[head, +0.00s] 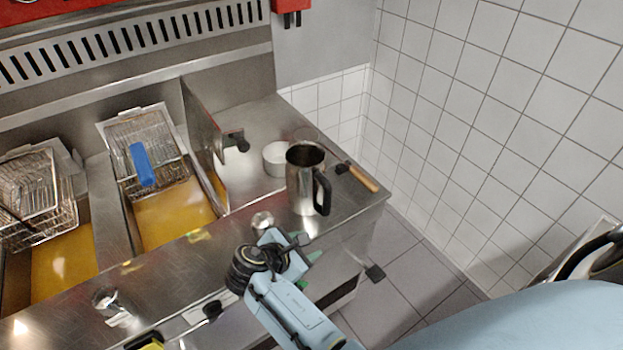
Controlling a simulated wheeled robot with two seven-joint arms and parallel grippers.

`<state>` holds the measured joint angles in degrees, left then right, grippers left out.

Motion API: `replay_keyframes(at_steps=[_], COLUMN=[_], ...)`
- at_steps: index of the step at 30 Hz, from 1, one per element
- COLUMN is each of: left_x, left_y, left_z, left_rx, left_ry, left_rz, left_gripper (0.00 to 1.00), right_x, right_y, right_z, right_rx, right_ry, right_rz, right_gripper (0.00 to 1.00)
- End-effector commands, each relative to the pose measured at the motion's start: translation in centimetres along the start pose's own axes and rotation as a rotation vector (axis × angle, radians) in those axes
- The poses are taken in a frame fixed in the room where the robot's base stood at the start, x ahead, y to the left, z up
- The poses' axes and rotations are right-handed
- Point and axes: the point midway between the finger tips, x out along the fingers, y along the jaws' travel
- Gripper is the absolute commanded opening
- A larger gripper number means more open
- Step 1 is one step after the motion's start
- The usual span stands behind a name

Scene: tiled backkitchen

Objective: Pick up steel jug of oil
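The steel jug (301,187) stands upright on the steel counter beside the fryer, near its front right corner. Its black handle (323,192) faces right and toward me. Its inside looks dark, and I cannot tell how much oil is in it. My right gripper (306,248) is just in front of the counter's front edge, below and nearer than the jug, and apart from it. Its fingers are small and partly hidden by the wrist, so its opening is unclear. My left gripper is not in view.
Two fryer baskets, one with a blue handle (142,165), hang over yellow oil (172,216) at left. A tiled wall (500,120) bounds the right; floor (415,275) shows before it.

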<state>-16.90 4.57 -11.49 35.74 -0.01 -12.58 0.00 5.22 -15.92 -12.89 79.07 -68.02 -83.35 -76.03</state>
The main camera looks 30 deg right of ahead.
Motion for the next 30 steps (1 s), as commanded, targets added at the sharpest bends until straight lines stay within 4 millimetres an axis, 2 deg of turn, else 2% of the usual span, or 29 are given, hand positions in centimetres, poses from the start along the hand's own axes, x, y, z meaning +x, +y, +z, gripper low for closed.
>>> replay_keyframes(at_steps=[1,3,6,9,11,21,30], left_x=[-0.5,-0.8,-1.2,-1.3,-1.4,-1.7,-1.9], left_y=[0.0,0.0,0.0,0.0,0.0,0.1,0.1], left_z=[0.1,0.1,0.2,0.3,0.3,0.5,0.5], left_rx=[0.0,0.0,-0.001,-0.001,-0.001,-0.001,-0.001], left_ry=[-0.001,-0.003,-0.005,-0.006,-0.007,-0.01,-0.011], left_rz=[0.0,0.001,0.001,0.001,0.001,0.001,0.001], left_gripper=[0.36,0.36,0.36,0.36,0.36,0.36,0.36], right_x=[-1.8,-3.6,-5.5,-6.3,-5.9,0.0,1.9], right_y=[1.8,3.2,4.6,5.1,5.2,5.1,5.2], right_z=[2.1,4.4,6.7,8.0,8.4,10.0,10.6], right_rx=[-0.047,-0.114,-0.177,-0.21,-0.218,-0.22,-0.218], right_ry=[-0.056,-0.13,-0.204,-0.242,-0.252,-0.253,-0.252], right_rz=[0.0,-0.011,-0.034,-0.051,-0.057,-0.056,-0.055], right_gripper=[0.45,0.45,0.45,0.45,0.45,0.45,0.45])
